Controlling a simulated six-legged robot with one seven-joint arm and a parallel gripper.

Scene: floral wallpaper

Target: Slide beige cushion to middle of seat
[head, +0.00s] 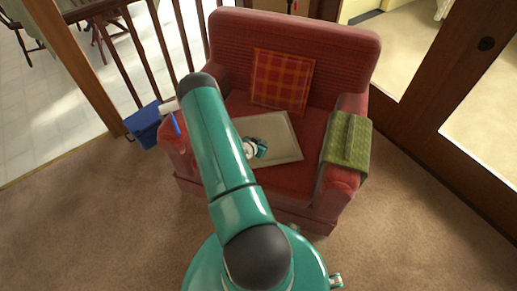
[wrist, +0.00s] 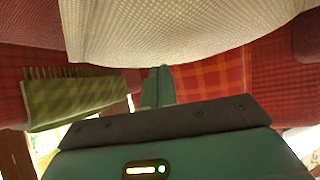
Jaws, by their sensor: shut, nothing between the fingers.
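The beige cushion (head: 281,134) lies flat on the red armchair's seat (head: 290,176) in the head view, in front of the plaid cushion. Its left part is hidden behind my arm. My gripper (head: 262,147) appears over the beige cushion's middle in that view. In the wrist view, the beige cushion (wrist: 170,30) fills the top, and my gripper (wrist: 157,72) has its teal fingers shut together at its edge. Nothing is between them. I cannot tell whether they touch the cushion.
A red plaid cushion (head: 281,82) leans on the backrest. A green checked cloth (head: 345,143) hangs over the right armrest. A blue bin-like object (head: 143,127) is by the left armrest. Wooden railing stands behind left, and a wood-framed door is at right. Carpet in front is clear.

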